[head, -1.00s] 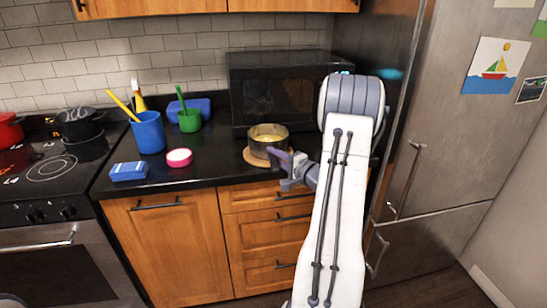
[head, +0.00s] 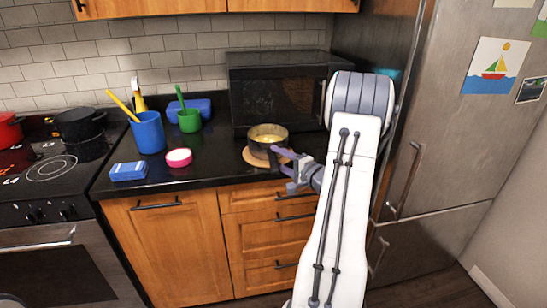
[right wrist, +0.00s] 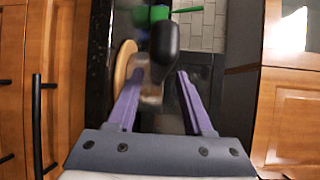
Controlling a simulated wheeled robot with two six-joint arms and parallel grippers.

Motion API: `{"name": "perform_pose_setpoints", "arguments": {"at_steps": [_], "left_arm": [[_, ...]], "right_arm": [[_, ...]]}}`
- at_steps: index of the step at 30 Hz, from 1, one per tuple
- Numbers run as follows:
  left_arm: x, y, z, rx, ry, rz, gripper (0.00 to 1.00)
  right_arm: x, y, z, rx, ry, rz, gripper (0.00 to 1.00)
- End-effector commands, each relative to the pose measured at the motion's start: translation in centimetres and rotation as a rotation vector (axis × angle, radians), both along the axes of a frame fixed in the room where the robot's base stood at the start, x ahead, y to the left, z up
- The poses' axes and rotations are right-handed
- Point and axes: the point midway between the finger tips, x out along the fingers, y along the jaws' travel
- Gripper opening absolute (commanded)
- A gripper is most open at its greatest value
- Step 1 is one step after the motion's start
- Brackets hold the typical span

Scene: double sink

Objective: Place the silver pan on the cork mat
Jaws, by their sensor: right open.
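The silver pan (head: 266,143) stands upright at the cork mat (head: 252,160) on the dark counter, in front of the microwave. The round mat shows around its lower edge, and yellowish contents show inside the pan. My right gripper (head: 280,165) is open at the pan's front right side, close to it. In the right wrist view, the purple fingers (right wrist: 156,88) are spread, with a dark, handle-like piece (right wrist: 163,48) beyond and between them. The mat's edge (right wrist: 124,62) shows to the left there. My left gripper is not in view.
The microwave (head: 280,92) stands behind the pan and the fridge (head: 440,130) to the right. A blue cup (head: 148,133), green cup (head: 190,122), pink-rimmed round item (head: 179,158) and blue sponge (head: 129,171) are to the left. Counter space left of the mat is clear.

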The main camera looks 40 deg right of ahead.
Motion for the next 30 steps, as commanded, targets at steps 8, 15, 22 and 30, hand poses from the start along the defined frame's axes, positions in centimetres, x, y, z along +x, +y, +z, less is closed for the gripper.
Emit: {"name": "perform_pose_setpoints", "arguments": {"at_steps": [8,15,22,30], "left_arm": [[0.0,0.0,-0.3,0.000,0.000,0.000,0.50],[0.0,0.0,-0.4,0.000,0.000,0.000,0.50],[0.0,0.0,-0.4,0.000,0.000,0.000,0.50],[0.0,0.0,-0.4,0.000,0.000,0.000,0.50]], "right_arm": [[-6.2,0.0,0.4,0.000,0.000,-0.006,0.51],[-9.3,0.2,0.7,0.000,0.000,-0.003,0.51],[-9.9,0.3,0.7,0.000,0.000,0.000,0.51],[-9.8,0.3,0.7,0.000,0.000,0.000,0.51]]}}
